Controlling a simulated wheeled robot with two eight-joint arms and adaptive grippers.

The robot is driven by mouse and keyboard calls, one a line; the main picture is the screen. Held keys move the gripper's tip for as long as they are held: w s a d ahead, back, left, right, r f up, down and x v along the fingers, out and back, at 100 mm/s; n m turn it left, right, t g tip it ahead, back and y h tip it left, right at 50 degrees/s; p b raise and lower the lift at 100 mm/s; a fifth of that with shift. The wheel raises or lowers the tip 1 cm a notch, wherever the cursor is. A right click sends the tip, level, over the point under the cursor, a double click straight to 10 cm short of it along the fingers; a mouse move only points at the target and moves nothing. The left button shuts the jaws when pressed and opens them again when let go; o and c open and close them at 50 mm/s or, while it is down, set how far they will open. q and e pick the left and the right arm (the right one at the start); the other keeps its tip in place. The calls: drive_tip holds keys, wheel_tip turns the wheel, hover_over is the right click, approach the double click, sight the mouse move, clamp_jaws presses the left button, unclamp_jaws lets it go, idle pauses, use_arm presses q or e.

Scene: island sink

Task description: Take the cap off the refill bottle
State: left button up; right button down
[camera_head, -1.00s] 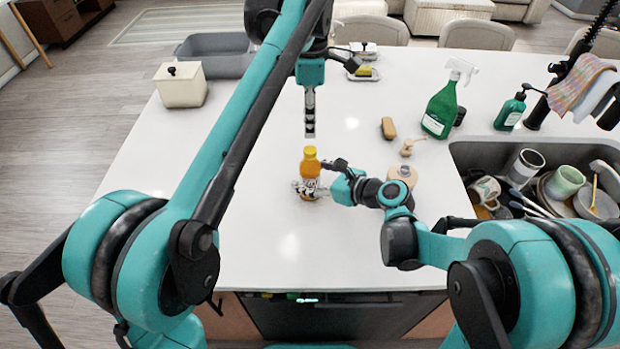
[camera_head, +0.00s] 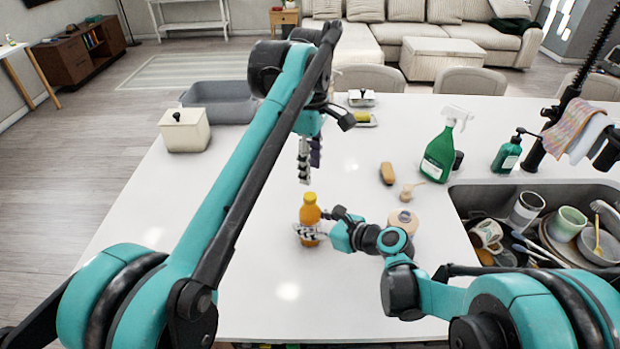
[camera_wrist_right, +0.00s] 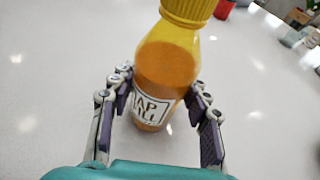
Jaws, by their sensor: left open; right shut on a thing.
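The refill bottle (camera_head: 311,216) stands upright on the white counter, with orange contents and a yellow cap (camera_head: 309,197) on its top. My right gripper (camera_head: 308,232) is shut around the bottle's lower body. The right wrist view shows its fingers on both sides of the labelled bottle (camera_wrist_right: 165,70), with the ribbed yellow cap (camera_wrist_right: 190,8) cut by the top edge. My left gripper (camera_head: 308,174) is open and empty, pointing down, in line with the cap and a little above it in the head view. I cannot tell the exact gap.
A round pinkish item (camera_head: 403,220) stands right of the bottle. A brush (camera_head: 387,173), green spray bottle (camera_head: 440,155) and green pump bottle (camera_head: 507,156) are farther back. The sink (camera_head: 470,200) holds dishes at the right. A white canister (camera_head: 185,130) stands left. The counter left of the bottle is clear.

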sight(310, 196)
use_arm(q)
drive_tip(key=m, duration=3.2)
drive_tip(key=shift+m, duration=0.4)
drive_tip(key=m, duration=0.4)
drive_tip(key=shift+m, duration=0.3)
drive_tip(key=m, duration=0.7)
drive_tip(key=shift+f+m, duration=0.45)
drive_tip(key=shift+m, duration=0.05)
wheel_tip(310, 196, down, 7)
drive_tip(key=shift+f, duration=0.1)
